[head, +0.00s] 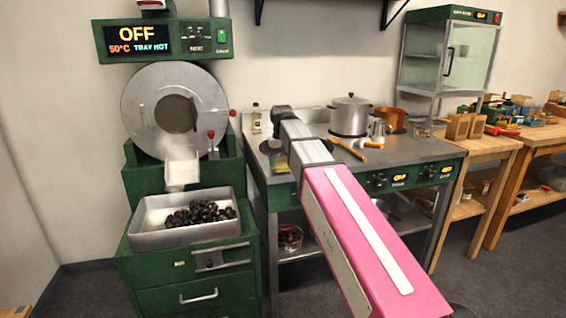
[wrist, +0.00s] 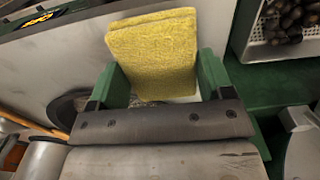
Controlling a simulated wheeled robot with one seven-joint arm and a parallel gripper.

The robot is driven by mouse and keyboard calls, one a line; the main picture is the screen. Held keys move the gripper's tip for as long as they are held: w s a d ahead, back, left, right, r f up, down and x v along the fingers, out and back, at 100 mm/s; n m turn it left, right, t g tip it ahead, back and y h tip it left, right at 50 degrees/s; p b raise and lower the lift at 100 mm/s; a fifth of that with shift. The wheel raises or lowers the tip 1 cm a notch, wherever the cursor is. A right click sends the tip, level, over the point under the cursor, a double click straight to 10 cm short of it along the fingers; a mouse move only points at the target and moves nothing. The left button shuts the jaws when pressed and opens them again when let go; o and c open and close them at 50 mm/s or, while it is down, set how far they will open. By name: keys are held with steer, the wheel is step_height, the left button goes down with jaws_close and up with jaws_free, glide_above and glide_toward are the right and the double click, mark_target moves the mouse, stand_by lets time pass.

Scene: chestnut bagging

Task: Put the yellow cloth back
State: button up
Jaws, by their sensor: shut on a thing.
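The yellow cloth (wrist: 155,50) is a folded, textured rectangle. My gripper (wrist: 160,85) is shut on it in the wrist view, with a green finger on each side. In the head view my gripper (head: 278,158) hangs over the left end of the grey worktop (head: 405,151). The cloth is too small there to tell clearly. Whether it touches the worktop I cannot tell.
Left of the worktop stands a green roaster (head: 173,110), its display reading OFF and tray hot. Its metal tray (head: 185,240) holds dark chestnuts. A steel pot (head: 350,115), a copper pot (head: 390,119) and a small bottle (head: 256,118) stand on the worktop.

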mark_target(282, 162)
steer(key=shift+f, duration=0.55)
steer(key=o, duration=0.8)
step_height(282, 162, up, 12)
steer(key=shift+r, duration=0.1)
